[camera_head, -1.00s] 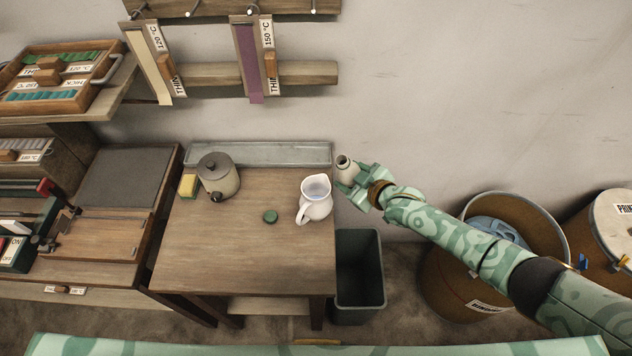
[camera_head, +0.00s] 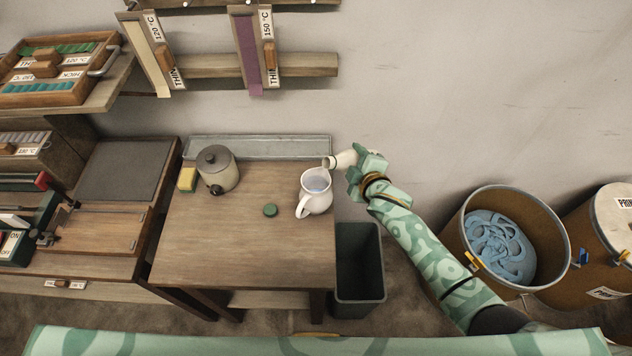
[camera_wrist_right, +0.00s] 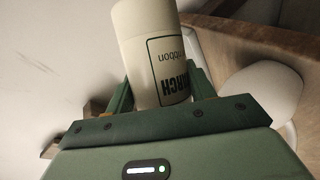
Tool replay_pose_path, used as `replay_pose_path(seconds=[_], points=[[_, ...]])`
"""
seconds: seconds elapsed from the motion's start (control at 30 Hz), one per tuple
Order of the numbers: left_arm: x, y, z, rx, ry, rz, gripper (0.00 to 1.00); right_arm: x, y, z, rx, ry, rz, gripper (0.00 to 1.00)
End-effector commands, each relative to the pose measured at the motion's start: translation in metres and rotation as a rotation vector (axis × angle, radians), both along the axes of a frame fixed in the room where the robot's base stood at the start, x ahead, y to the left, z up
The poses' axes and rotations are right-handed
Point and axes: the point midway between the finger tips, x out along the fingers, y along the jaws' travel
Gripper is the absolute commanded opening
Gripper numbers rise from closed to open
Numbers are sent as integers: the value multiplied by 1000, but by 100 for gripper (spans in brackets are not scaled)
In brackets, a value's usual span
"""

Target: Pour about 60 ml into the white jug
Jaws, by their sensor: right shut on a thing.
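The white jug (camera_head: 316,199) stands upright on the small wooden table, its handle toward the front left, with pale bluish liquid inside. My right gripper (camera_head: 357,163) is shut on a cream bottle (camera_head: 341,160), tilted nearly on its side with its mouth pointing left, above and just behind the jug's rim. In the right wrist view the bottle (camera_wrist_right: 150,50) sits between the fingers, its printed label upside down. The jug (camera_wrist_right: 265,98) shows blurred at the right there. I cannot tell whether liquid is flowing. A green cap (camera_head: 270,210) lies on the table. My left gripper is out of view.
A grey lidded pot (camera_head: 217,172) and a yellow sponge (camera_head: 188,179) stand at the table's back left. A metal tray (camera_head: 258,147) runs along the back edge. A dark bin (camera_head: 359,270) stands right of the table. The table (camera_head: 235,245) is clear in front.

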Motion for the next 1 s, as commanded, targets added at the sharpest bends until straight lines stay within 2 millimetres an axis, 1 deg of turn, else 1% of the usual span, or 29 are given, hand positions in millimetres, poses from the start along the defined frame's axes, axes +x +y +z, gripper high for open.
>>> replay_pose_path(seconds=[0.03, 0.1, 0.23, 0.4, 0.53, 1.0], points=[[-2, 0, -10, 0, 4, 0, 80, 1, 0, -6, -21, -14, 0, 22], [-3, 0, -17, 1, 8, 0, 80, 2, -2, -6, -61, -38, 1, 22], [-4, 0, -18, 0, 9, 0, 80, 3, -3, 7, -124, -78, 0, 22], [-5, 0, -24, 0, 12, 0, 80, 3, -4, 13, -185, -111, 1, 22], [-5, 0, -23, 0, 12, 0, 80, 2, -2, 18, -215, -128, 1, 22], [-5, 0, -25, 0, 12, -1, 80, 0, 1, 24, -278, -165, 1, 22]])
